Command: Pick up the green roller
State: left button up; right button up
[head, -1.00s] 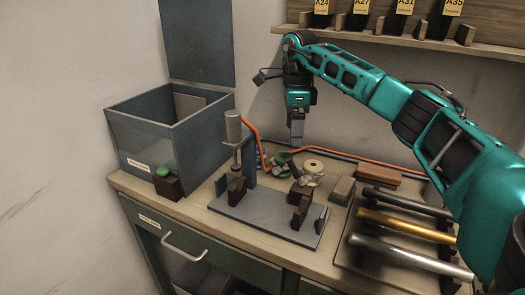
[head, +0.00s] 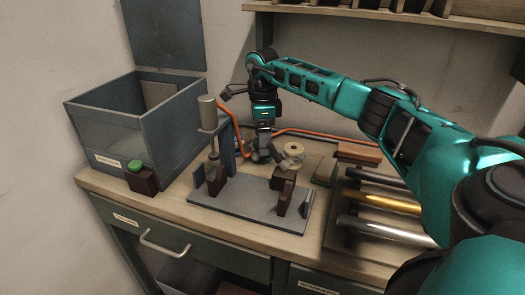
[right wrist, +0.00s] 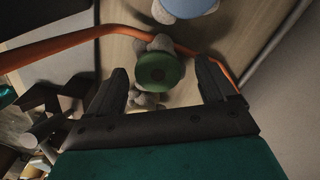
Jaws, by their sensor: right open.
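In the head view my right gripper (head: 264,143) points down behind the grey fixture and mostly hides the roller. I cannot tell whether the fingers touch it. My left gripper is not in view.
An orange cable (right wrist: 75,40) runs close to the roller. A cream roll (head: 294,149) lies just right of the gripper. The grey fixture (head: 240,197) stands in front. A rack with metal bars (head: 375,201) is at the right, an open grey bin (head: 105,125) at the left.

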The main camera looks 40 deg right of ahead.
aim_at(261, 160)
notch_tip(261, 160, down, 4)
jog(key=shift+s+a, duration=0.1)
jog(key=shift+c, duration=0.3)
jog(key=shift+r, duration=0.1)
jog(key=c, duration=1)
jog(key=shift+c, duration=0.4)
jog(key=shift+r, duration=0.1)
